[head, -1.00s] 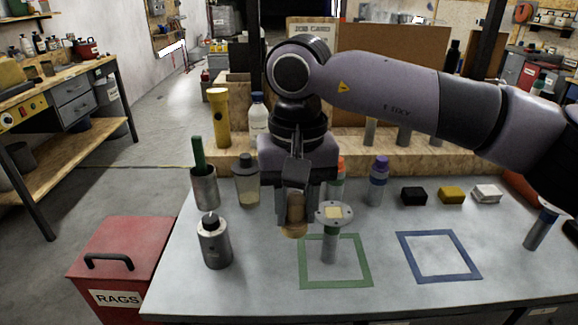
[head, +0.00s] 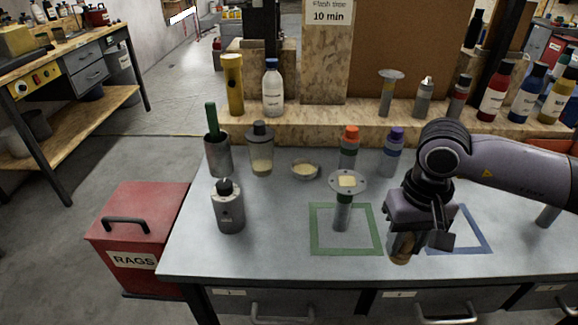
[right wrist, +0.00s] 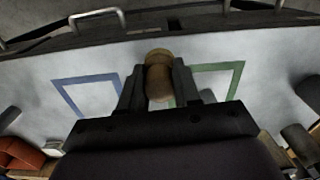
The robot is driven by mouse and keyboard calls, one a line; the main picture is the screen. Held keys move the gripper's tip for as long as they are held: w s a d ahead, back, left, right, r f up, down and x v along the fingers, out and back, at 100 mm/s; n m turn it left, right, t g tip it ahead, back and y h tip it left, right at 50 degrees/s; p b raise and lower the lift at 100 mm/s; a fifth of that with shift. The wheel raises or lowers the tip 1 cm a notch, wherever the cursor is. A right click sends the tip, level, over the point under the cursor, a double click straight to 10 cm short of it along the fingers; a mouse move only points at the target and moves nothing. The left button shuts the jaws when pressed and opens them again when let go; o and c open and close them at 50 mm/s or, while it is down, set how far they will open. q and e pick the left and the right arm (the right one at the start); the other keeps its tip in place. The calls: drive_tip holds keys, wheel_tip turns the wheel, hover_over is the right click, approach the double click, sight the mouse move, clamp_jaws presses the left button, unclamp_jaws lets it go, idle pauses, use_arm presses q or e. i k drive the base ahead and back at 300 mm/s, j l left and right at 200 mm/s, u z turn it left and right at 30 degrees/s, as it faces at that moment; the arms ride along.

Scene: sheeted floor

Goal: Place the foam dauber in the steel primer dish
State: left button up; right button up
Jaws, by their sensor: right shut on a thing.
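My right gripper (head: 415,238) is shut on a tan-brown rounded cylinder, which looks to be the foam dauber (head: 401,250). It holds the dauber low near the table's front edge, between the green and blue squares; whether it touches the table I cannot tell. In the right wrist view the dauber (right wrist: 158,76) sits between the two dark fingers (right wrist: 157,92). A small shallow round dish with cream contents, seemingly the steel primer dish (head: 305,176), stands towards the table's back, left of and behind the gripper. My left gripper is not in view.
A disc-topped stand (head: 342,215) stands in the green outline (head: 316,238), between gripper and dish. A grey canister (head: 229,212), a lidded cup (head: 261,160), an orange-capped bottle (head: 348,155) and a purple-capped bottle (head: 392,158) stand nearby. The blue outline (head: 475,230) is partly hidden by my arm.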

sight(305, 171)
drive_tip(key=u, duration=1.05)
drive_tip(key=l+u, duration=0.5)
drive_tip(key=k+l, duration=0.1)
drive_tip(key=l, duration=0.3)
